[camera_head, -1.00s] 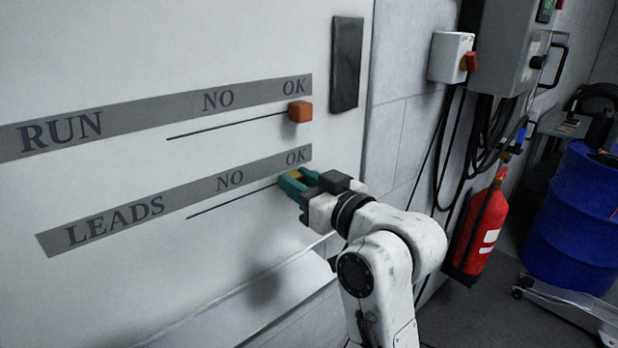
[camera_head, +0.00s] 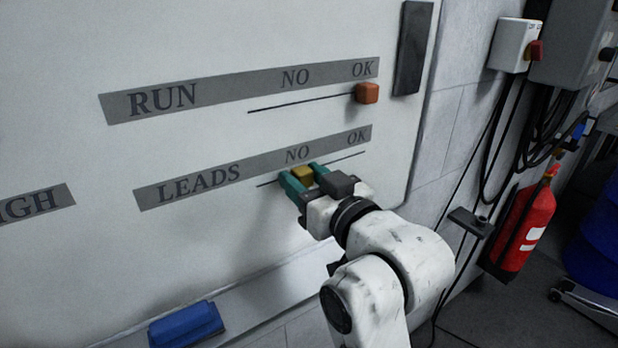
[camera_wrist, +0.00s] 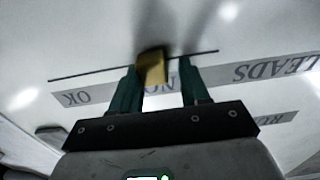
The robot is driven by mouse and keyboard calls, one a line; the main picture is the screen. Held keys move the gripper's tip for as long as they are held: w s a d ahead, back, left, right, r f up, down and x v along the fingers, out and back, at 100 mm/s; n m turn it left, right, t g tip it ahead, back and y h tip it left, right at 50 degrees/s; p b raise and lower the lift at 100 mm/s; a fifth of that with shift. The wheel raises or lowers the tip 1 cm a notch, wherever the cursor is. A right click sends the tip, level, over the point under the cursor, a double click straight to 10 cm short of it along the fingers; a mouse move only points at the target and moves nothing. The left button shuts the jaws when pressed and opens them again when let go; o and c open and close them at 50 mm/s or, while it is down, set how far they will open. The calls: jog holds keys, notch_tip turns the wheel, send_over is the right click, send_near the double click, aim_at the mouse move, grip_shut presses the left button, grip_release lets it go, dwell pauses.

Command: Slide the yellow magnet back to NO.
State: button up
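The yellow magnet (camera_head: 303,174) sits on the lower slide line of the LEADS row (camera_head: 200,184), just below the NO label (camera_head: 297,154). My gripper (camera_head: 304,177) has its two teal fingers on either side of it. In the wrist view, the magnet (camera_wrist: 152,67) is close against the left finger, on the OK side. A gap shows between it and the right finger, so the gripper (camera_wrist: 158,80) is open around it. I cannot tell whether the left finger touches it. The NO label is partly hidden in the wrist view.
An orange magnet (camera_head: 367,93) sits under OK on the RUN row (camera_head: 160,100). A dark panel (camera_head: 413,47) is at the board's upper right. A blue eraser-like block (camera_head: 186,324) lies on the ledge below. A red extinguisher (camera_head: 524,229) stands at right.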

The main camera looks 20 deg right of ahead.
jog(key=shift+o, duration=1)
jog(key=shift+s+d+f, duration=0.1)
jog(key=shift+s+d, duration=0.05)
jog(key=shift+s, duration=0.25)
jog(key=p+v, duration=0.4)
jog(key=v, duration=0.6)
